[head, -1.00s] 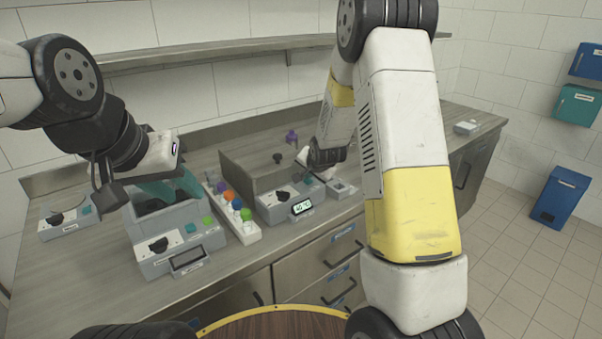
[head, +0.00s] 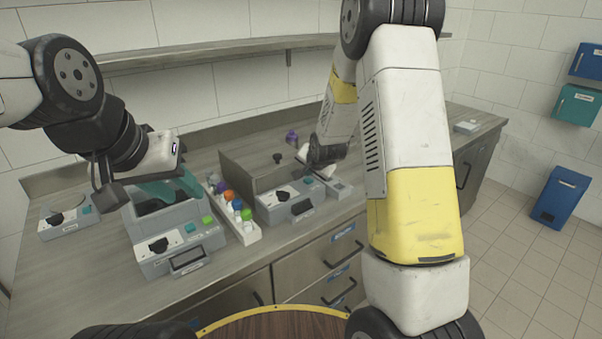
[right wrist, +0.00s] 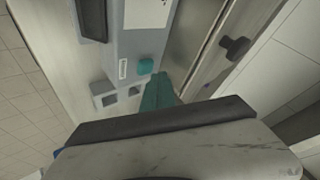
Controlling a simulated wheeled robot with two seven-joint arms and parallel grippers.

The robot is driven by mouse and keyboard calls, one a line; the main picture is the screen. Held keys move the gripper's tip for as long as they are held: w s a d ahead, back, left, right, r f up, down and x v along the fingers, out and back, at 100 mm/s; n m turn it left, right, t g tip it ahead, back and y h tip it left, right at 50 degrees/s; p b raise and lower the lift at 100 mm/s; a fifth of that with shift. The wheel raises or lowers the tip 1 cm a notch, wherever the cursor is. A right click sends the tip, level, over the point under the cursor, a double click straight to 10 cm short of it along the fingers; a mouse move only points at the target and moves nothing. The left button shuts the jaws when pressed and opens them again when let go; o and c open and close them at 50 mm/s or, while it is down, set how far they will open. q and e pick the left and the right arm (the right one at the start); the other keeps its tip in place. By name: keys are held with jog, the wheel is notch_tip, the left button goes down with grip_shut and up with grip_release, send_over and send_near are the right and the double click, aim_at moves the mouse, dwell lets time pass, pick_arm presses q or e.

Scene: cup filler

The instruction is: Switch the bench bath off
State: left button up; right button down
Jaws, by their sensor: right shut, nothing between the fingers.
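The grey bench bath (head: 270,210) stands on the counter, with a dark knob (head: 282,196) on a white plate. Its small front display (head: 302,208) is dark. In the right wrist view its teal button (right wrist: 145,66) sits on the grey housing. My right gripper's teal fingers (right wrist: 160,92) are together and empty, close beside that button; I cannot tell whether they touch it. My left gripper (head: 170,188) hangs over a similar grey unit (head: 180,260) on the left, whose display is also dark. How far its fingers are apart is unclear.
A white rack (head: 245,234) with several coloured-capped bottles stands between the two units. A smaller device (head: 58,225) is at far left. A purple-topped item (head: 291,138) stands behind the bath. A shelf (head: 220,50) runs above. The counter's right end is mostly clear.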

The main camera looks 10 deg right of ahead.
aim_at(308, 181)
notch_tip(308, 181, up, 6)
dwell(0.6)
dwell(1.0)
